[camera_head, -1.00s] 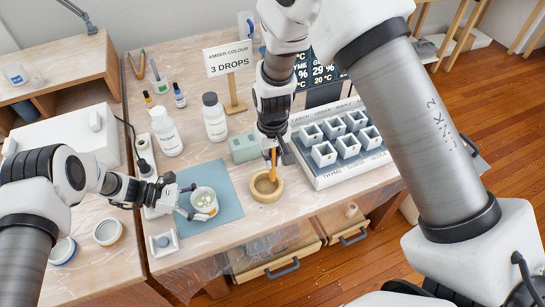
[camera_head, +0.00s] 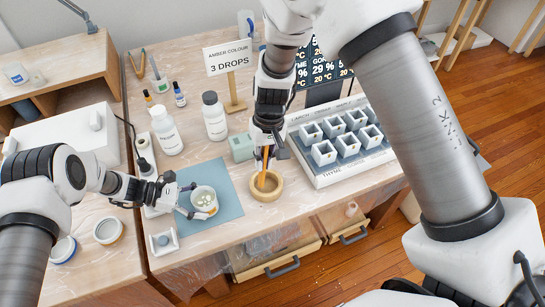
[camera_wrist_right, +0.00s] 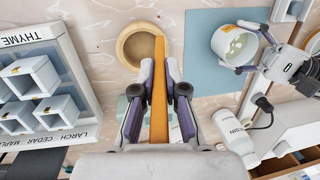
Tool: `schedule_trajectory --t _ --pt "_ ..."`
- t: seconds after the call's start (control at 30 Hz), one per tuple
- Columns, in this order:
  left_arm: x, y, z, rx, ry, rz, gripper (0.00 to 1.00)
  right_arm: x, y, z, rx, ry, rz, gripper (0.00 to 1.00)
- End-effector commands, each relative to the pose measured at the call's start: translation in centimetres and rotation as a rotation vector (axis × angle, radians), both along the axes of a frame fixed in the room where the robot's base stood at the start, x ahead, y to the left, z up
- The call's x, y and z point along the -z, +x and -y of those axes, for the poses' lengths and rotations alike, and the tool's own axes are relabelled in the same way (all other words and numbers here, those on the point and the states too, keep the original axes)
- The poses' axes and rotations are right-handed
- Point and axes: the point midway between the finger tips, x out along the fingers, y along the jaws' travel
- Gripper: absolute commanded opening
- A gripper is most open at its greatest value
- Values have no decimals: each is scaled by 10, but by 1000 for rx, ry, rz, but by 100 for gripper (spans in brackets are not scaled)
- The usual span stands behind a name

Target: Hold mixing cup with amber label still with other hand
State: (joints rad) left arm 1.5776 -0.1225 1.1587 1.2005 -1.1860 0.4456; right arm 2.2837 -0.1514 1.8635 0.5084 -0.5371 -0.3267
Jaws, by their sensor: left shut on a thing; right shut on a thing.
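The mixing cup (camera_head: 204,201) is a white cup with pale contents, standing on the blue-grey mat (camera_head: 230,208). It also shows in the right wrist view (camera_wrist_right: 225,57), with a small amber mark on its rim side. My right gripper (camera_head: 264,158) is shut on a flat orange-brown stick (camera_wrist_right: 160,90). The stick points down at the round wooden dish (camera_head: 267,195). I cannot tell whether its tip touches the dish.
White pots in a labelled tray (camera_head: 345,150) stand to the right. Two white bottles (camera_head: 215,118), a green block (camera_head: 242,147) and the "3 drops" sign (camera_head: 229,58) stand behind. A small white tray (camera_head: 163,242) lies near the front edge.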

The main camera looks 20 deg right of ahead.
Motion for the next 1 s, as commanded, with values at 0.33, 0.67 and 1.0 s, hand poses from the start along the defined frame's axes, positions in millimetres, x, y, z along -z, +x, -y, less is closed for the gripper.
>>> schedule_trajectory --t 0.33,0.67,1.0 --pt "1 -1 0 1 1 -2 30 -46 38 -103 0 142 -75 0" --pt "1 -1 0 1 1 -2 30 -42 49 -132 -15 292 -164 0" --pt "1 -1 0 1 1 -2 30 -18 57 -118 -14 292 -165 0"
